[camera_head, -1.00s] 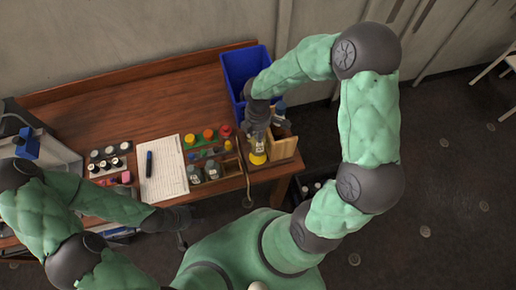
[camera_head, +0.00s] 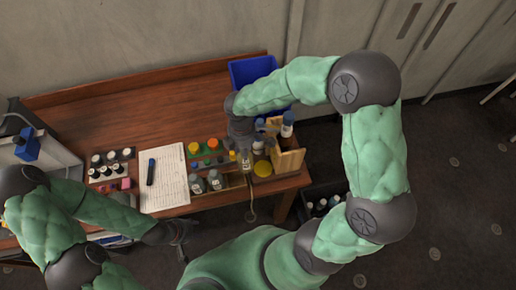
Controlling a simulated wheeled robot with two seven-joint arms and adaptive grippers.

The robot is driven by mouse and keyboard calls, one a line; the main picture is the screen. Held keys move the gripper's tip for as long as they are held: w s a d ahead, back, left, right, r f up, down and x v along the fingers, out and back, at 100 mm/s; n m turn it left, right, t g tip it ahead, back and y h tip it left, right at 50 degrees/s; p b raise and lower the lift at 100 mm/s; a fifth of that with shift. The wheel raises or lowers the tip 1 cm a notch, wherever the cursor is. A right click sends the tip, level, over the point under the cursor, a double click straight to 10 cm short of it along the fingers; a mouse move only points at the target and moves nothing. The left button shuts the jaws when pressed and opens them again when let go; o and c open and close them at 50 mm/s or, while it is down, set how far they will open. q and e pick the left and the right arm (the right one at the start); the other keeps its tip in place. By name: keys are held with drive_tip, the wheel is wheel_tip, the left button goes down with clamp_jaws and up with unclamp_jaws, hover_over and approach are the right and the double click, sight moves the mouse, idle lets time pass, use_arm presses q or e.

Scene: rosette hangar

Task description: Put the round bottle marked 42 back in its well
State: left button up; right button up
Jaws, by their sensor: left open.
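My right gripper (camera_head: 243,151) comes down over the right end of the table. It appears shut on a small bottle (camera_head: 245,163) with a pale label, held over the strip between the bottle rack and a wooden box; I cannot read the label for certain. The bottle rack (camera_head: 232,181) holds several bottles with yellow, orange and other caps, and clear bottles with dark caps (camera_head: 215,181) in front. My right gripper hides part of its right end. My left gripper (camera_head: 181,240) is open and empty, in front of the table edge.
A wooden box (camera_head: 289,162) with bottles and a round yellow piece (camera_head: 262,168) stands at the right. A blue bin (camera_head: 250,70) is behind. A written sheet (camera_head: 168,188) with a dark marker (camera_head: 151,171) lies left of the rack. The back table is clear.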

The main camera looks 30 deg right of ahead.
drive_tip(key=a+f+b, duration=0.4)
drive_tip(key=f+b, duration=0.3)
drive_tip(key=f, duration=0.1)
drive_tip(key=shift+a+b, duration=0.35)
drive_tip(key=shift+a, duration=0.05)
idle(0.5)
drive_tip(key=shift+s, duration=0.15)
idle(1.2)
drive_tip(key=shift+f, duration=0.3)
idle(0.5)
idle(0.6)
drive_tip(key=o, duration=1.1)
drive_tip(key=shift+c, duration=0.2)
drive_tip(key=shift+o, duration=0.2)
